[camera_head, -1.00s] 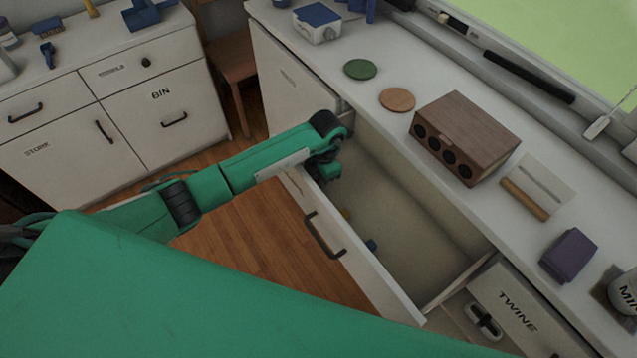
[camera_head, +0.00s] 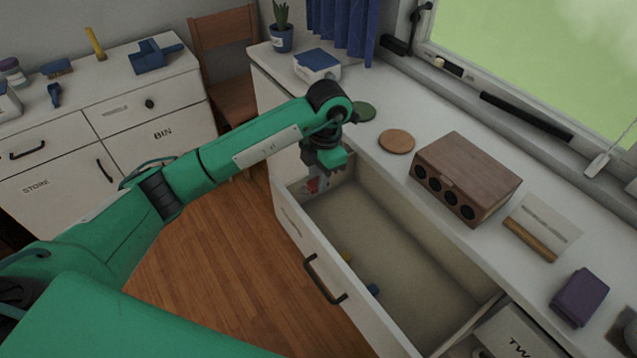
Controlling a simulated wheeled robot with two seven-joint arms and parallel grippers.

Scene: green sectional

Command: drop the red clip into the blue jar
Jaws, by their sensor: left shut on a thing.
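My left gripper (camera_head: 317,181) points down over the far left end of the open drawer (camera_head: 405,262). It is shut on a small red thing, which looks like the red clip (camera_head: 313,186). The clip is partly covered by the fingers, and the gripper is raised near the drawer's far left corner. I cannot make out a blue jar for certain in this view. My right gripper is not in view.
Inside the drawer lie a small blue thing (camera_head: 373,290) and a yellow one (camera_head: 346,257), partly hidden by its front. On the counter are a brown speaker box (camera_head: 470,170), a cork disc (camera_head: 396,141), a green disc (camera_head: 364,112) and a potted plant (camera_head: 281,40).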

